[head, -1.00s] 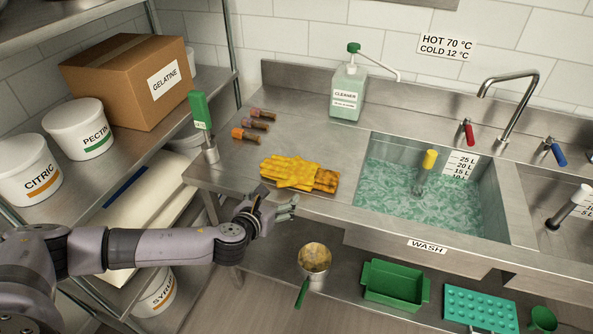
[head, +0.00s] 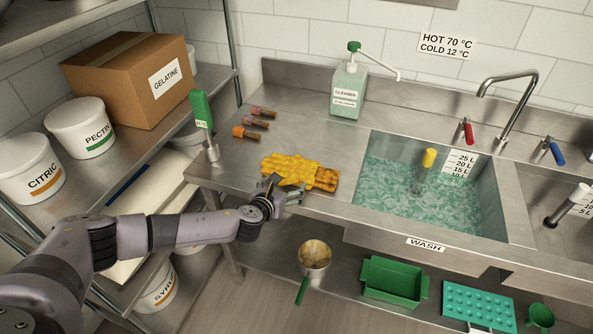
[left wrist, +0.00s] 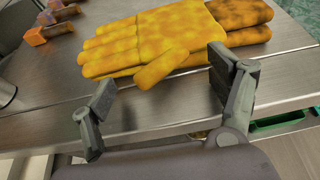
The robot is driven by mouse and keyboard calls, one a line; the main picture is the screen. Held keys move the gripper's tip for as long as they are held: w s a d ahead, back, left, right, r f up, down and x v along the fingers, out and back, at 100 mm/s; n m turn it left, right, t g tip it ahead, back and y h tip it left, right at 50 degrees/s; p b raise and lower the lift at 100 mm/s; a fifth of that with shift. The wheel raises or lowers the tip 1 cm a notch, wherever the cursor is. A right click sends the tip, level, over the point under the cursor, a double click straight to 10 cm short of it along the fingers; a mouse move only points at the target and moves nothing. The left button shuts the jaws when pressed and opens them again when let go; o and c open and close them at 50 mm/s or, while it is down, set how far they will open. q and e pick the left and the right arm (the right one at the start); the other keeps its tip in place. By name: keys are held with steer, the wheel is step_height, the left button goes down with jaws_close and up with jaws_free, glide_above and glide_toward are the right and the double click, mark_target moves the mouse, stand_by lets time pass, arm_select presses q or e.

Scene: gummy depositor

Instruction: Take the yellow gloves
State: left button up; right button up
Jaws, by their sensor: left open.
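The yellow gloves (head: 290,168) lie flat in a stack on the steel counter, left of the wash sink. Their cuff end at the right is darker and brownish. In the left wrist view the gloves (left wrist: 165,42) lie just beyond the fingertips, with the fingers pointing left and a thumb toward me. My left gripper (head: 287,186) is at the counter's front edge, right at the near side of the gloves. In the left wrist view my left gripper (left wrist: 170,90) is open and empty, its two fingers spread wide. My right gripper is not in view.
A green-handled tool in a steel holder (head: 212,152) stands left of the gloves, with several small brown-orange items (head: 245,133) behind. The water-filled wash sink (head: 355,170) is at right. A cleaner bottle (head: 348,92) stands behind. A shelf with tubs and a gelatine box (head: 125,85) is at left.

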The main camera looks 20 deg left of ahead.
arm_select(q)
steer(key=shift+c, duration=0.4)
steer(key=c, duration=1.2)
